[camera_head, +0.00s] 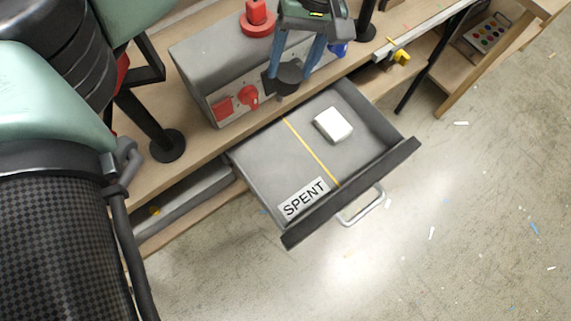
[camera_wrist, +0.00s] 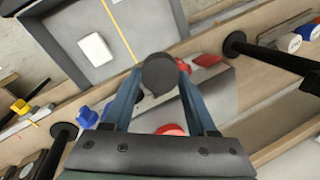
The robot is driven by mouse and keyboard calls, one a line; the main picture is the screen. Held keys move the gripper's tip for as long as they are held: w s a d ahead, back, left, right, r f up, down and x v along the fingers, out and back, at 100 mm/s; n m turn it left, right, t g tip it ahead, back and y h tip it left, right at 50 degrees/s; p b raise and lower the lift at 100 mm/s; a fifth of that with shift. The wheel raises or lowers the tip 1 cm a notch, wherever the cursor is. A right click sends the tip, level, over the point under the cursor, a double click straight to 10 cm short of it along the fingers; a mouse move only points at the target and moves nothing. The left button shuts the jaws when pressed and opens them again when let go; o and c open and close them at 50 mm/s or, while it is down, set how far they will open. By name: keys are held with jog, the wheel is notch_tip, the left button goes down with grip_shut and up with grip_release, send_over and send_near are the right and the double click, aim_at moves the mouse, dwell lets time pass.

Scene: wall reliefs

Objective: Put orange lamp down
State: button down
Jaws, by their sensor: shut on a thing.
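My gripper (camera_head: 291,74) is over the front of a grey box on the bench, beside the open drawer. Its blue fingers are shut on a dark grey, round piece (camera_head: 289,76). In the wrist view the piece (camera_wrist: 159,73) sits between the fingertips (camera_wrist: 158,70). No orange shows on it, so I cannot tell whether it is the orange lamp. Whether it touches the box is unclear. The grey box (camera_head: 205,60) carries a red square part (camera_head: 222,107), a red knob (camera_head: 249,96), a red round part (camera_head: 258,22) on top and a blue part (camera_head: 338,48).
An open grey drawer (camera_head: 265,160) has a yellow dividing line, a SPENT label (camera_head: 303,199) and a white block (camera_head: 333,125) on the line's right side. Dark posts with round feet (camera_head: 167,145) stand on the bench. A tray of coloured dots (camera_head: 488,38) is at the upper right.

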jog(key=s+f+n+h+b, duration=0.1)
jog(key=s+f+b, duration=0.1)
jog(key=f+b, duration=0.5)
jog(key=s+a+f+n+h+b, duration=0.1)
jog(key=s+f+b, duration=0.2)
jog(key=f+b, duration=0.4)
jog(key=s+f+n+t+b, duration=0.1)
jog(key=f+b, duration=0.6)
jog(key=b, duration=0.7)
jog(key=shift+s+a+f+h, duration=0.15)
jog(key=shift+s+h, duration=0.25)
jog(key=shift+s, duration=0.25)
jog(key=shift+f, duration=0.2)
jog(key=shift+c, duration=1)
grip_release()
jog(key=shift+r, duration=0.1)
notch_tip(320, 180, up, 12)
jog(key=p, duration=0.3)
